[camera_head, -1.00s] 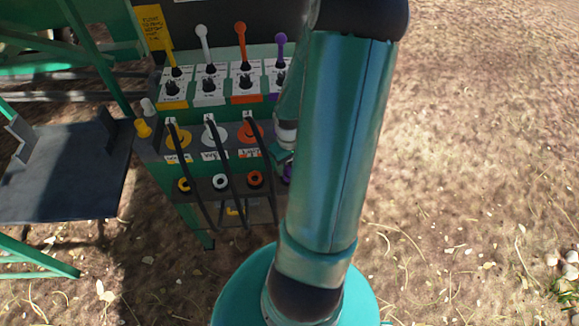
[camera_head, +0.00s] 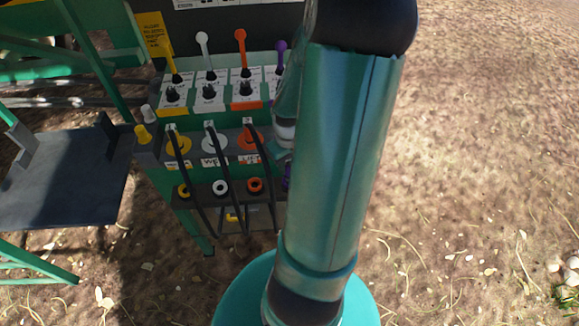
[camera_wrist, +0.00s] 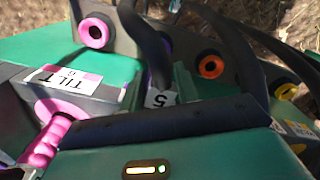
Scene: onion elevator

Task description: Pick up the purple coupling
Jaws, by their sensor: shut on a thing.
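The purple coupling (camera_wrist: 154,78) shows only as a thin purple strip beside a black hose in the wrist view, near a white tag marked 5. My gripper (camera_wrist: 165,85) is shut on it, and the green gripper parts and the hose hide most of it. In the head view my gripper (camera_head: 283,150) is largely hidden behind my arm, close in front of the panel's right end. A pink-purple ring port (camera_wrist: 95,33) is apart from the coupling at the upper left of the wrist view.
The panel holds yellow, white and orange ports (camera_head: 220,187) with hanging black hoses (camera_head: 220,160). Levers (camera_head: 241,50) stand above them. A TILT label (camera_wrist: 62,80) and pink handle (camera_wrist: 48,140) are close on the left. A dark platform (camera_head: 65,180) stands left; open ground lies right.

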